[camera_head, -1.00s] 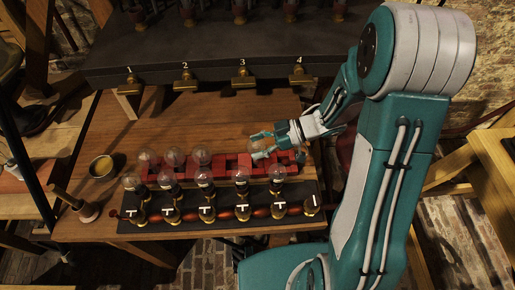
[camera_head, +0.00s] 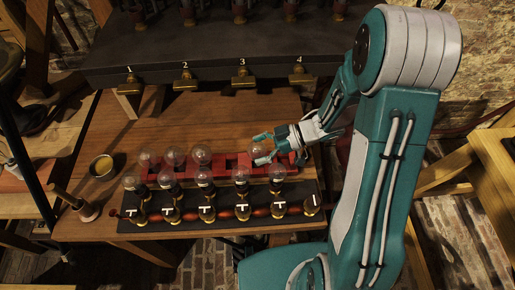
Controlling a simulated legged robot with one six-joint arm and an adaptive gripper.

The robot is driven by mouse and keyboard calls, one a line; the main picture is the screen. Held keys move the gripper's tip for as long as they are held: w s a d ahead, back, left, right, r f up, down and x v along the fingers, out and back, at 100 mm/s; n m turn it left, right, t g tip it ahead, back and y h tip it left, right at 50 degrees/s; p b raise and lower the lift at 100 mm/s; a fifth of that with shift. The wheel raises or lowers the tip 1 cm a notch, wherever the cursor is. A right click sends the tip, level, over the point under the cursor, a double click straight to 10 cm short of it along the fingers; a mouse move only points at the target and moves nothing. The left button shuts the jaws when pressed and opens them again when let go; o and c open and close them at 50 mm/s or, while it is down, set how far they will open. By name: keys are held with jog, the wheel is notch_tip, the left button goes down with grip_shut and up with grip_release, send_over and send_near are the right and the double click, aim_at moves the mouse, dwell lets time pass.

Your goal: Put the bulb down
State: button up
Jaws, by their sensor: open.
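My gripper (camera_head: 264,148) is open above the right part of the red rack (camera_head: 227,163), with one finger on the far side and one on the near side of a clear glass bulb (camera_head: 257,150). The bulb appears to stand in the rack. Whether a finger touches it is too small to tell. Other clear bulbs stand in the left part of the rack, such as one bulb (camera_head: 201,155) near its middle.
In front of the rack, several bulb-topped pieces stand on a dark strip (camera_head: 190,225) with brass fittings. A small bowl (camera_head: 101,167) and a wooden-handled tool (camera_head: 75,204) are at left. A dark shelf with numbered brass brackets (camera_head: 243,80) stands behind. Wooden table (camera_head: 150,125) is clear behind the rack.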

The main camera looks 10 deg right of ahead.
jog(key=v, duration=1.2)
